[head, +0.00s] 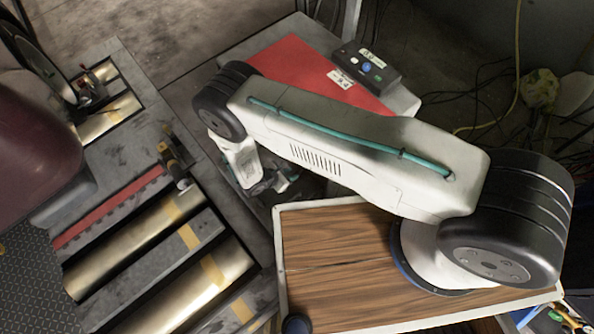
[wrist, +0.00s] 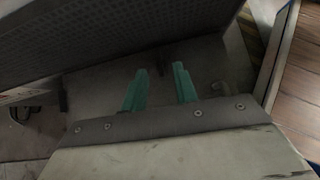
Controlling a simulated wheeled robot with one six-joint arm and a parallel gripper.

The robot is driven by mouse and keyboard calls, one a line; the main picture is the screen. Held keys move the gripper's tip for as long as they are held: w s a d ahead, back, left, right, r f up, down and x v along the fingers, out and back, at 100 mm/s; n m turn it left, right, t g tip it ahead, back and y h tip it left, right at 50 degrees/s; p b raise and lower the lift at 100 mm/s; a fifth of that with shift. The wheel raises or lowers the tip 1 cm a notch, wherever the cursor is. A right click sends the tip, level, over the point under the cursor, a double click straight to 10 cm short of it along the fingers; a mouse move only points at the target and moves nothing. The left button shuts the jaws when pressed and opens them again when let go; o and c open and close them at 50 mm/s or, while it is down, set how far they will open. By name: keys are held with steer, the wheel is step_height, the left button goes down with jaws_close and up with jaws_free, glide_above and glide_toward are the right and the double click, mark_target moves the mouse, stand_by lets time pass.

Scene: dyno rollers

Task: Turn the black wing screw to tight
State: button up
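I cannot clearly make out the black wing screw in either view. In the wrist view, my gripper (wrist: 160,70) has two teal fingers set apart, with no object held between them. In the head view, the end of my arm points down beside the red-topped grey cabinet, and my fingers there are too small and dark to make out.
The red-topped cabinet (head: 290,72) carries a black button box (head: 366,66). Metal rollers (head: 140,236) lie at left, near a dark red rounded body (head: 35,130). A wood-topped table (head: 335,275) is under my arm base. In the wrist view, the perforated panel (wrist: 130,35) hangs close above the fingers.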

mark_target(298, 172)
steer(key=shift+x, duration=1.65)
jaws_close()
steer(key=shift+d, duration=0.15)
